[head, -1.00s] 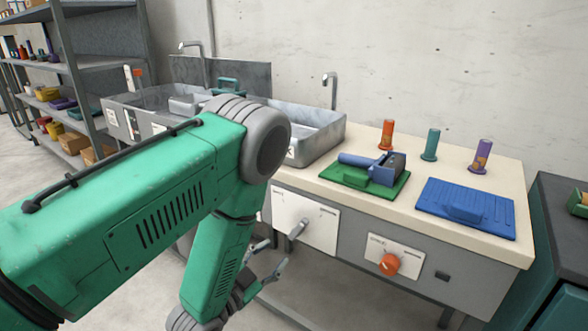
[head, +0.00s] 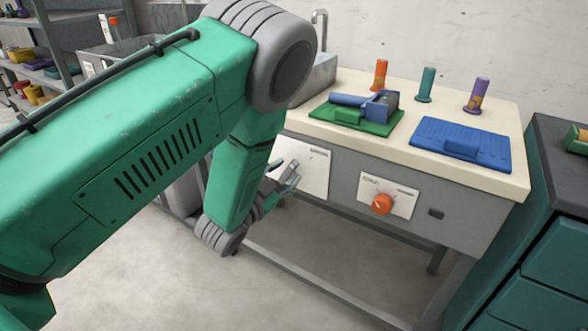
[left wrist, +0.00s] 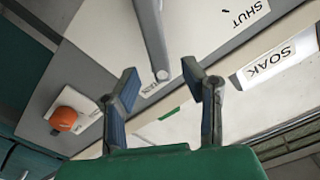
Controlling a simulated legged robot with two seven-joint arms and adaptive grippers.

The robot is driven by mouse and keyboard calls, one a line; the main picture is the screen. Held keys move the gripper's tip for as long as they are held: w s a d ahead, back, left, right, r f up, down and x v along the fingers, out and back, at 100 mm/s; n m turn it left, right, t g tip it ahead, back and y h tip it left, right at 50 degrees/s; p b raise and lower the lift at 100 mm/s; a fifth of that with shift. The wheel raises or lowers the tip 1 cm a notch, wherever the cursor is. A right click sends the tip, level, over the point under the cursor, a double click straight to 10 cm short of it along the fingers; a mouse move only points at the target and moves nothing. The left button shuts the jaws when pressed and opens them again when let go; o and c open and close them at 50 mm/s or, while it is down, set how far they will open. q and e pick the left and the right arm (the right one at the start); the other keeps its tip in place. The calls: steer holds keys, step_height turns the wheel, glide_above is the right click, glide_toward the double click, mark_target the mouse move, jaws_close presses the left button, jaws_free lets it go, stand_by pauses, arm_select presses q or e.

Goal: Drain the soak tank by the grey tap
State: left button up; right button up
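The grey tap (left wrist: 153,35) shows in the left wrist view as a long lever over a white plate lettered SHUT. Its end lies between my open left fingers (left wrist: 160,76) in the picture; I see no grip on it. In the head view my left gripper (head: 284,178) is in front of the white tap plate (head: 315,165), and the tap itself is hard to make out behind it. The grey soak tank (head: 318,78) is mostly hidden by my arm. Its SOAK label (left wrist: 282,62) shows in the left wrist view. My right gripper is not in view.
An orange knob (head: 382,204) sits right of the tap plate. On the bench stand a green tray (head: 385,127) with a blue device, a blue mat (head: 485,150) and three coloured spools. A teal cabinet (head: 555,240) is at the right. Floor before the bench is clear.

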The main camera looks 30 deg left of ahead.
mark_target(291, 168)
arm_select(q)
steer(key=shift+w+d+b, duration=0.2)
steer(key=shift+w+b, duration=0.15)
steer(key=shift+w, duration=1.5)
jaws_close()
